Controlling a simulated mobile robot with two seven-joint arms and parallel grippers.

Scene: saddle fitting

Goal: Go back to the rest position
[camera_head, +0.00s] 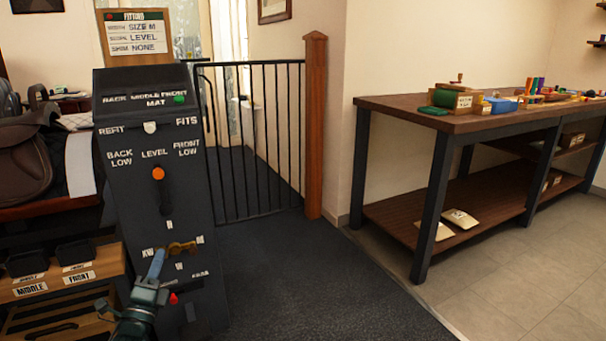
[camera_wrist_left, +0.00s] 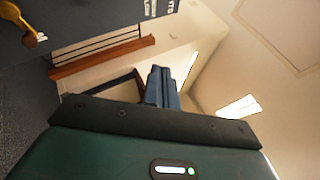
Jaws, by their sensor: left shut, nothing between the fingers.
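My left gripper (camera_head: 157,263) is low in front of the dark fitting panel (camera_head: 205,290), with its blue fingers closed together and empty. In the left wrist view the shut fingers (camera_wrist_left: 162,88) point away with nothing between them. A brass handle (camera_head: 182,248) on the panel is just to the right of the fingertips in the head view; it also shows at the upper left of the left wrist view (camera_wrist_left: 29,36), apart from the fingers. My right gripper is not in view.
A saddle (camera_head: 25,165) is at the left, above a wooden bin unit (camera_head: 105,262). A workbench (camera_head: 390,103) stands right; the floor between is clear.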

